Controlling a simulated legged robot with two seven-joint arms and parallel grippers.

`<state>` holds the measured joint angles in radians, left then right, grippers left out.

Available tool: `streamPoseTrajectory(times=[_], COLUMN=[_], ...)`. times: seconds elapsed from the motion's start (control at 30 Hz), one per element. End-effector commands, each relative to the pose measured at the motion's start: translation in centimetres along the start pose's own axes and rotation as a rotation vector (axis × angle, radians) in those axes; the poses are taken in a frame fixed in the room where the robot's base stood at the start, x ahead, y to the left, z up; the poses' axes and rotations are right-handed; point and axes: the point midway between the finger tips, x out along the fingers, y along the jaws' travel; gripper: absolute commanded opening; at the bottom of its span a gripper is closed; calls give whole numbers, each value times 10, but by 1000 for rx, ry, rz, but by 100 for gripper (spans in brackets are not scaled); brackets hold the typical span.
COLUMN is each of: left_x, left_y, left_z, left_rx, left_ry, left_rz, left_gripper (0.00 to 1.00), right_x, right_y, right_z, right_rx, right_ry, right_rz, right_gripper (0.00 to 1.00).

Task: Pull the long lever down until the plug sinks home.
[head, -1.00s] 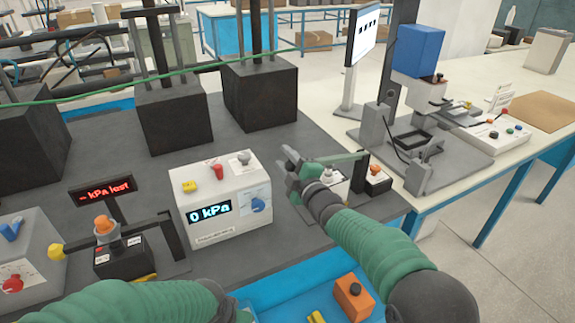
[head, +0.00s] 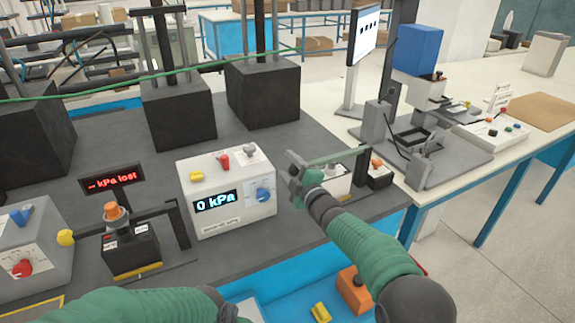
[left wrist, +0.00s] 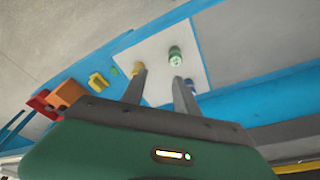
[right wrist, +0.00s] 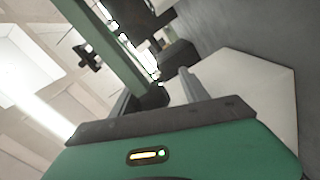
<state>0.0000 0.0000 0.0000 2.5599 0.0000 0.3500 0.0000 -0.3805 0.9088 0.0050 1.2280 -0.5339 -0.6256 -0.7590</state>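A long green-grey lever (head: 336,157) runs nearly level from a dark post (head: 362,164) at the right of the dark bench. A white box with a grey-topped plug (head: 331,170) sits under it. My right gripper (head: 293,166) is at the lever's free left end. In the right wrist view the lever (right wrist: 103,45) runs in beside my fingers (right wrist: 155,85), which are apart with a dark knob between them; a firm hold is not visible. My left gripper (left wrist: 160,78) is open and empty in the left wrist view, over a blue-edged area with a white panel.
A white gauge box (head: 226,195) reads 0 kPa. Left of it, a yellow-knobbed lever (head: 130,222) passes by a black box with an orange plug (head: 113,212). A red-lettered sign (head: 112,180) stands behind. An orange block (head: 353,287) and yellow block (head: 320,312) lie in front.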

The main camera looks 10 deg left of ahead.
Motion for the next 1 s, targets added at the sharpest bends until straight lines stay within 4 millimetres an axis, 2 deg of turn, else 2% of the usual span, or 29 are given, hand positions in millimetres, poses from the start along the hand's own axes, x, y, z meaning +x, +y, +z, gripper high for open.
streamPoseTrajectory(times=[0.43,0.57,0.77,1.0], left_x=[0,1,3,4], left_y=[0,0,0,0], left_z=[0,0,1,1], left_rx=[0,0,0,0], left_ry=[0,0,0,0], left_rz=[0,0,0,0], left_gripper=[36,36,36,36], right_x=[-1,-11,-53,-121], right_y=[3,3,4,2], right_z=[-2,-1,-1,0], right_rx=[-2,-1,-1,-1], right_ry=[1,0,-1,-3], right_rz=[5,5,5,5], right_gripper=[55,55,55,55])
